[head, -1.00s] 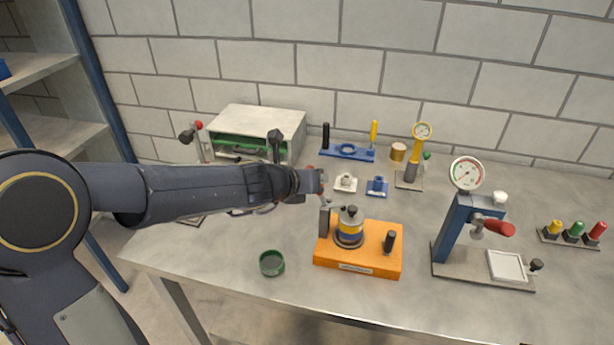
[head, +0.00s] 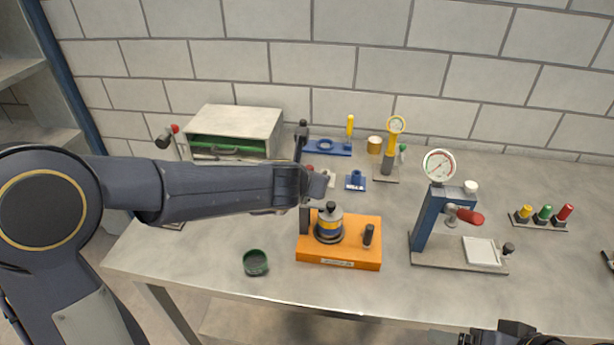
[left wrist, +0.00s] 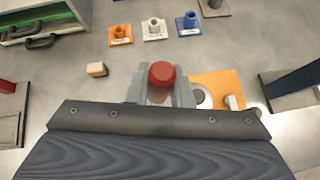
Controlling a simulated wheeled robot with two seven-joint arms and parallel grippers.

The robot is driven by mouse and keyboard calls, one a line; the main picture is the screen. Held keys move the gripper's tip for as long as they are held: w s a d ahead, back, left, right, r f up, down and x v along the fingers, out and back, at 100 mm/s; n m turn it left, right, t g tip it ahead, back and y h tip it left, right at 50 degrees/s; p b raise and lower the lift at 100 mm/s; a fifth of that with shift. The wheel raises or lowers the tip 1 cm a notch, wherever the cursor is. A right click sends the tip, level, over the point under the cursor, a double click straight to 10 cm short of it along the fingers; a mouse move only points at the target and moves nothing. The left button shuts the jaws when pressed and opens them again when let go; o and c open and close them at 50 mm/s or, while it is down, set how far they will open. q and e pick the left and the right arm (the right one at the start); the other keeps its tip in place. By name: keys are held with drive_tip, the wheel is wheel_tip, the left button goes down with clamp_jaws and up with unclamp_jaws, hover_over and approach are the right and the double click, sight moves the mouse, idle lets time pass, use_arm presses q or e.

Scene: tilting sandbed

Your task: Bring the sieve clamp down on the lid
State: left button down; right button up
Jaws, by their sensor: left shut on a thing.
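The sieve shaker's orange base (head: 345,255) stands on the bench, with the round sieve stack and its grey, black-knobbed lid (head: 329,222) on it. A grey clamp post (head: 304,220) rises at the left of the stack. My left gripper (left wrist: 160,88) is shut on the red knob (left wrist: 162,74) of the clamp lever. In the head view my left wrist hides most of the lever, and the knob is above and behind the lid, apart from it. A dark part of my right arm (head: 512,335) enters at the bottom right; its fingers are not clear.
A green ring-like dish (head: 256,262) lies left of the base. A blue press with a gauge (head: 439,166) stands to the right. Small blue (head: 356,180) and white holders sit behind, with a grey cabinet (head: 240,120) at back left. The bench front is mostly clear.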

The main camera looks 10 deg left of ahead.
use_arm(q)
drive_tip(key=shift+f, duration=0.1)
drive_tip(key=c, duration=1.3)
unclamp_jaws()
drive_tip(key=p+v, duration=0.1)
drive_tip(key=v, duration=0.6)
drive_tip(key=shift+s+r, duration=0.2)
drive_tip(key=shift+s, duration=0.15)
drive_tip(key=shift+a, duration=0.1)
